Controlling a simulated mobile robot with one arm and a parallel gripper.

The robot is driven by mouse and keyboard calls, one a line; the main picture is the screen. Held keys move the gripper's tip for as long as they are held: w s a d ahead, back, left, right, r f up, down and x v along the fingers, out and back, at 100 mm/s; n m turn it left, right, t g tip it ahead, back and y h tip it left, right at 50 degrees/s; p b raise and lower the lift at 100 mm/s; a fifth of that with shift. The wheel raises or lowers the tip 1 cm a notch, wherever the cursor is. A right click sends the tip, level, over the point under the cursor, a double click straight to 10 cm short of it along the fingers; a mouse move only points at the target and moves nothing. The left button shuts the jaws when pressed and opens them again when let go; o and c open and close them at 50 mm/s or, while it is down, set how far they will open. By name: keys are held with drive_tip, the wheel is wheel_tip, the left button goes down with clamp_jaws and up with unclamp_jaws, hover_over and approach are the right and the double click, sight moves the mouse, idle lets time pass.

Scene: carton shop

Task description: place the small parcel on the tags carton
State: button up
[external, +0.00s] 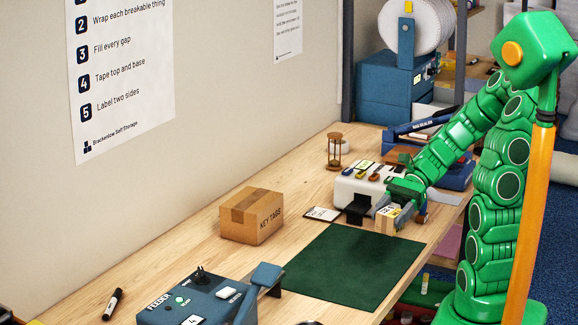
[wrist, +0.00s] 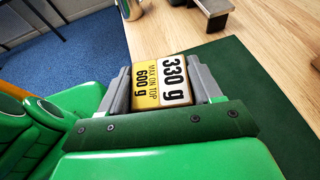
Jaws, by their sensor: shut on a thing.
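The small parcel (external: 389,218) is a little brown box with a yellow and white label. In the wrist view the parcel (wrist: 172,80) reads "330 g" and "MAX ON TOP 600 g". My gripper (external: 388,212) is shut on it, with a grey finger on each side; the gripper also shows in the wrist view (wrist: 166,88). It is near the far right corner of the green mat; I cannot tell whether the parcel touches the bench. The tags carton (external: 251,216), a brown taped box marked "KEY TAGS", stands upright on the bench to the left, apart from my gripper.
The dark green mat (external: 350,268) lies flat and bare. A blue feeder machine (external: 195,300) stands at the front, with a black marker (external: 113,303) to its left. A white device (external: 362,185), a card (external: 322,214) and an hourglass (external: 334,150) stand behind.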

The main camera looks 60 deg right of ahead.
drive_tip(key=w+d+r+m+t+h, duration=0.1)
drive_tip(key=w+r+m+t, duration=0.15)
drive_tip(key=w, duration=0.75)
drive_tip(key=w+d+r+m+t+h, duration=0.15)
drive_tip(key=w+r, duration=0.25)
drive_tip(key=w, duration=0.6)
drive_tip(key=w+d+r+m+t+h, duration=0.1)
drive_tip(key=w+r+m+t, duration=0.25)
drive_tip(key=w, duration=0.65)
hover_over(252, 199)
drive_tip(key=s, duration=0.1)
drive_tip(key=shift+n+g, duration=0.45)
wheel_tip(252, 199, down, 9)
drive_tip(key=shift+a+r, duration=0.15)
drive_tip(key=shift+r, duration=0.05)
drive_tip(key=shift+w+f, duration=0.55)
drive_tip(key=shift+f, duration=1.6)
drive_tip(key=shift+f, duration=0.1)
drive_tip(key=o, duration=1.3)
